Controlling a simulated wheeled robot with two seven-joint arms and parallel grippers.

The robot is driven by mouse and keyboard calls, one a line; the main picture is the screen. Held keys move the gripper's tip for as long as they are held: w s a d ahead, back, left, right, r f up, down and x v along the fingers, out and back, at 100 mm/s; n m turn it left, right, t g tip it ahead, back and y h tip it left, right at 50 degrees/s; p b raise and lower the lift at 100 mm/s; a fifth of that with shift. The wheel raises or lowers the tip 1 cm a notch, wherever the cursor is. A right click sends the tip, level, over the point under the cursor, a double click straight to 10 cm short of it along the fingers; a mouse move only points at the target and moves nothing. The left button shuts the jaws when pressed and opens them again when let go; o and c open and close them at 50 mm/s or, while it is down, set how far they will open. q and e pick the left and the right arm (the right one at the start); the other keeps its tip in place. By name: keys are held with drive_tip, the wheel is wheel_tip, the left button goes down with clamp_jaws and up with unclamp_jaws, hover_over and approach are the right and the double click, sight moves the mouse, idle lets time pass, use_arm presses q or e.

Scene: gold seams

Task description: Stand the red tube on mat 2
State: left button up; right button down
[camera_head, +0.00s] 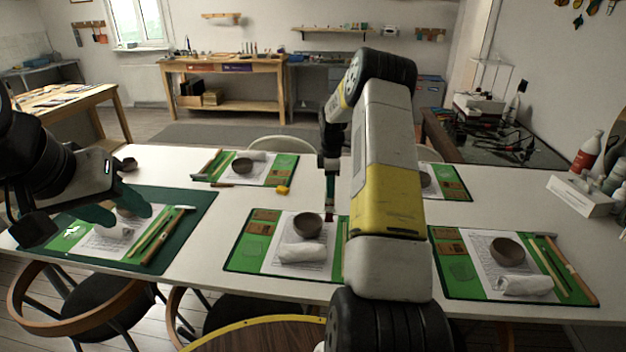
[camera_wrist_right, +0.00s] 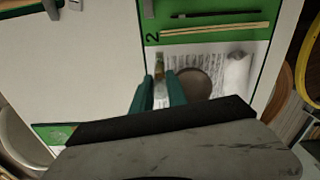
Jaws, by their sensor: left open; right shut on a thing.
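My right gripper (camera_head: 330,185) is shut on the red tube (camera_head: 330,206), which is largely hidden by the fingers and the arm. In the right wrist view the tube (camera_wrist_right: 160,92) shows as a small, pale, blurred end between the teal fingers. The tube is near the far edge of mat 2 (camera_head: 238,258); I cannot tell whether it touches. The printed 2 of mat 2 (camera_wrist_right: 152,60) shows in the right wrist view. My left gripper (camera_head: 116,212) is open and empty over the front-left mat (camera_head: 195,215).
On mat 2 are a bowl (camera_head: 307,225), a rolled white cloth (camera_head: 302,253), and papers. Similar set mats lie at the front right (camera_head: 445,285) and the back. A small yellow object (camera_head: 283,190) lies behind mat 2. White table (camera_head: 210,245) shows bare between the front mats.

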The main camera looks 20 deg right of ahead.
drive_tip(key=shift+f, duration=0.4)
drive_tip(key=c, duration=1.3)
unclamp_jaws()
drive_tip(key=shift+r, duration=0.1)
wheel_tip(320, 180, up, 13)
drive_tip(key=s+a+r+m+t, duration=0.25)
drive_tip(key=s+a+r, duration=0.35)
drive_tip(key=r, duration=0.5)
drive_tip(key=s+a+r+m, duration=0.4)
drive_tip(key=s+a+r, duration=0.25)
drive_tip(key=s, duration=0.35)
drive_tip(key=s+a+m+t, duration=0.1)
drive_tip(key=s+a+m, duration=0.1)
drive_tip(key=s, duration=0.4)
drive_tip(key=s+a+f+m+t+y, duration=0.1)
drive_tip(key=s+a+m, duration=0.1)
drive_tip(key=s, duration=0.5)
drive_tip(key=s+a+m+t+y, duration=0.1)
drive_tip(key=s+a+m, duration=0.1)
drive_tip(key=s, duration=0.4)
drive_tip(key=shift+s+a+f+m+t, duration=0.2)
drive_tip(key=shift+s+m+t, duration=0.15)
drive_tip(key=shift+m, duration=0.4)
